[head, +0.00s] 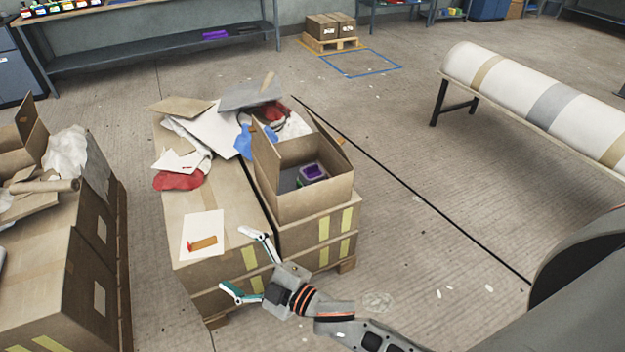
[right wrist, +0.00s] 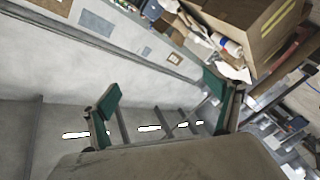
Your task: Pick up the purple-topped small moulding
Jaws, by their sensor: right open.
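The purple-topped small moulding (head: 312,172) sits inside an open cardboard box (head: 315,205) in the head view. My right gripper (head: 239,262) is open and empty, in front of and to the left of the open box, near the front of the stacked boxes. In the right wrist view the two green-padded fingers (right wrist: 160,95) are spread wide with nothing between them. The moulding cannot be made out in that view. My left gripper is not in view.
The open box's raised flaps (head: 266,163) stand around the moulding. Cardboard scraps, red and blue cloths and a paper sheet (head: 202,236) lie on the stacked boxes. More boxes (head: 70,250) stand at left. A long white roll (head: 545,100) lies on a bench at right.

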